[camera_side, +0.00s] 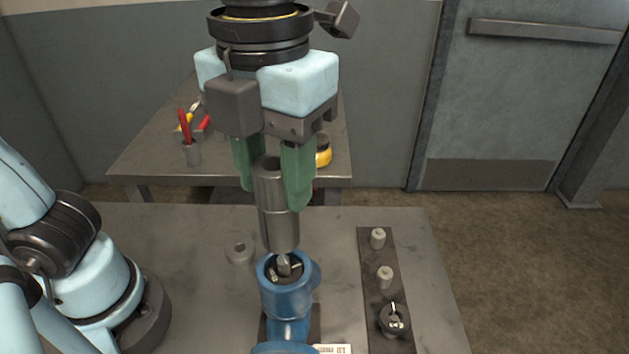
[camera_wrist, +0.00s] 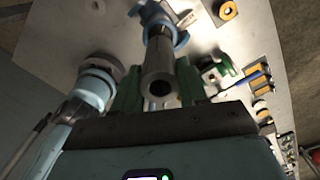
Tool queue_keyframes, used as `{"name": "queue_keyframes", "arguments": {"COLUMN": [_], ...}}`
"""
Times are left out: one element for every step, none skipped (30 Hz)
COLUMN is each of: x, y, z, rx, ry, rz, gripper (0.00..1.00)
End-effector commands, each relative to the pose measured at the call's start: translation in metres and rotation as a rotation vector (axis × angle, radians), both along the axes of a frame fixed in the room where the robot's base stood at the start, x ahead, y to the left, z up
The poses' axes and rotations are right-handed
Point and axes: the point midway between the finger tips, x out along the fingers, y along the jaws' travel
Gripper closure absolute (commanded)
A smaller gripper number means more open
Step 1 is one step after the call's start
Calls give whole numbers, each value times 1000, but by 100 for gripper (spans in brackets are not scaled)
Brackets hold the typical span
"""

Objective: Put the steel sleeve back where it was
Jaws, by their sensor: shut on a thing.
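My gripper (camera_side: 275,193) has green fingers shut on the steel sleeve (camera_side: 280,225), a grey hollow cylinder held nearly upright. In the side view its lower end is just above the blue housing (camera_side: 285,299), close to the tip of a grey shaft (camera_side: 284,265) standing in the housing's open top. I cannot tell how exactly the sleeve lines up with the shaft. In the wrist view the sleeve (camera_wrist: 160,73) shows its open end between the fingers, with part of the blue housing (camera_wrist: 160,17) beyond it.
A grey ring (camera_side: 240,250) lies on the table left of the housing. A dark strip (camera_side: 372,254) on the right bears two grey pegs (camera_side: 378,238) and a dark round part (camera_side: 394,320). A back table (camera_side: 150,158) holds a tool cup (camera_side: 192,153) and a yellow roll (camera_side: 323,152).

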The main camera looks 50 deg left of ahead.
Motion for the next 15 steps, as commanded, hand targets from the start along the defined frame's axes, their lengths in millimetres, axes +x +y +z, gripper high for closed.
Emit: {"name": "queue_keyframes", "arguments": {"x": [0, 0, 0, 0, 0, 0, 0, 0, 0, 0, 6, 13, 18, 23, 30], "y": [0, 0, 0, 0, 0, 0, 0, 0, 0, 0, 3, 7, 10, 13, 17], "z": [4, 7, 12, 16, 22, 28, 33, 38, 45, 50, 49, 49, 48, 48, 48], "rx": [0, 0, 0, 0, 0, 0, 0, 0, 0, 0, 0, 0, 0, 0, 0], "ry": [0, 0, 0, 0, 0, 0, 0, 0, 0, 0, 0, 0, 0, 0, 0], "rz": [0, 0, 0, 0, 0, 0, 0, 0, 0, 0, 23, 55, 76, 98, 127], "gripper": [94, 94, 94, 94, 94, 94, 94, 94, 94, 94, 94, 94, 94, 94, 94]}}
